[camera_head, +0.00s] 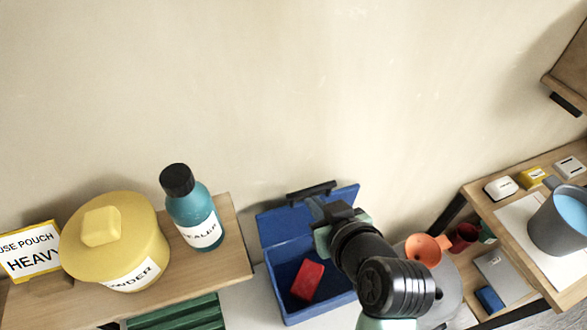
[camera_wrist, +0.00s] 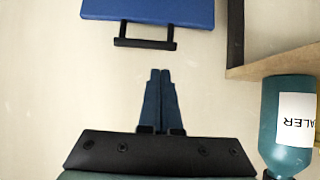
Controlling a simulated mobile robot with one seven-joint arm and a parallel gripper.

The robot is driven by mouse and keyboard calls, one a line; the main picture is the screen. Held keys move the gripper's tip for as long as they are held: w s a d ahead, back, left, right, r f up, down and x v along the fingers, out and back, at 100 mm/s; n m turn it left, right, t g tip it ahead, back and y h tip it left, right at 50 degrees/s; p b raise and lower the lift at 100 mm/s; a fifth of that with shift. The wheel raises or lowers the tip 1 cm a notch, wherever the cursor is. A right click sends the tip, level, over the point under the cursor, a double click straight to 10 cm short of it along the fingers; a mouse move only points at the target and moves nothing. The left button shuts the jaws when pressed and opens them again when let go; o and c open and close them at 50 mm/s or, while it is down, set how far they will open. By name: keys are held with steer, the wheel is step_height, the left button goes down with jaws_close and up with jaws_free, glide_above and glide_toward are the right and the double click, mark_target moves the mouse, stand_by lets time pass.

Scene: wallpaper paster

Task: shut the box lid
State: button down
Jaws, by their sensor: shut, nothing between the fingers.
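The blue box (camera_head: 279,262) stands with its lid (camera_head: 278,222) open, raised at the back near the wall. The lid also shows at the top of the wrist view (camera_wrist: 150,10), with its black handle (camera_wrist: 146,43) on the edge; the handle shows in the head view too (camera_head: 311,190). A red block (camera_head: 307,280) lies inside the box. My gripper (camera_head: 314,207) is in front of the lid's right part in the head view. In the wrist view my gripper (camera_wrist: 160,72) is shut and empty, its fingertips apart from the handle in the picture. My arm hides the box's right side.
A teal bottle (camera_head: 195,215) and a yellow canister (camera_head: 120,245) stand on the wooden shelf (camera_head: 236,262) left of the box. An orange funnel (camera_head: 424,250) and a red cup (camera_head: 463,237) are to the right.

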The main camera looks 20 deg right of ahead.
steer(key=p+x, duration=0.2)
steer(key=x, duration=0.7)
steer(key=shift+w+f, duration=0.2)
steer(key=shift+w, duration=0.1)
steer(key=shift+s+f, duration=0.1)
steer(key=shift+f, duration=0.1)
